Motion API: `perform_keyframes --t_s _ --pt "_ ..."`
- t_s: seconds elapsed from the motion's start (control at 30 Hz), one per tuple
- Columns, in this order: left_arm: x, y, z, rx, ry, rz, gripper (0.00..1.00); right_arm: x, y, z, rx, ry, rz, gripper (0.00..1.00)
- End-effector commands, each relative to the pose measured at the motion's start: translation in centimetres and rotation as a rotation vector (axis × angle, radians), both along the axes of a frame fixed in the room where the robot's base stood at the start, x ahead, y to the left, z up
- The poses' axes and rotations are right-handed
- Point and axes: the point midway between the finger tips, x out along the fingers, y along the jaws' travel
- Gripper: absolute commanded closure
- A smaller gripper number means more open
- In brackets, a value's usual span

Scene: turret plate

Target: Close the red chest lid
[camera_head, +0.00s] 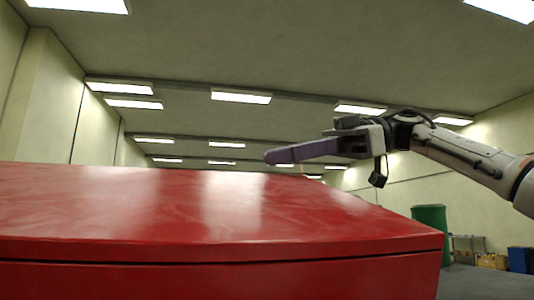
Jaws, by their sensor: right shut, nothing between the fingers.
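The red chest (330,278) fills the lower part of the head view, close to me. Its lid (130,215) lies over the body, with a thin dark seam between them along the front. The back of the lid is out of sight. My right gripper (268,157) is above the right part of the lid, pointing left, with its purple fingers together and nothing between them. A small gap seems to show between the fingers and the lid, but I cannot tell the exact distance. My left gripper is not in view.
A green barrel (430,226) stands behind the chest at the right. A blue container (519,260) and a wooden crate (491,261) are farther off on the floor. The space above the lid is clear apart from my right arm.

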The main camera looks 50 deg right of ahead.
Motion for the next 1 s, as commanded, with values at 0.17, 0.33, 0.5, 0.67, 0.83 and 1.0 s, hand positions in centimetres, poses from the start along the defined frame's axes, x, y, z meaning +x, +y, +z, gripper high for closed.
perform_keyframes --t_s 0.17,0.33,0.5,0.67,0.83,1.0 --pt "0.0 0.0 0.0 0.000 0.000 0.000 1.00 -2.2 -2.9 0.9 0.000 -0.002 -0.005 1.00" --pt "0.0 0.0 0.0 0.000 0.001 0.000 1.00 -3.5 -4.6 1.4 0.000 0.001 -0.002 1.00" --pt "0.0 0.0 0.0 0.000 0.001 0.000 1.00 -4.7 -5.6 2.3 0.007 0.008 -0.007 1.00" --pt "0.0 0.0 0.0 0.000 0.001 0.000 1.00 -6.6 -6.1 4.4 0.004 0.007 -0.008 1.00" --pt "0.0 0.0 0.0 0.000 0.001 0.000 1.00 -7.0 -5.5 4.8 0.000 0.004 0.001 1.00" --pt "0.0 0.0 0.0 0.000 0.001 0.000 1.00 -6.0 -4.1 4.4 0.001 0.004 0.003 1.00"
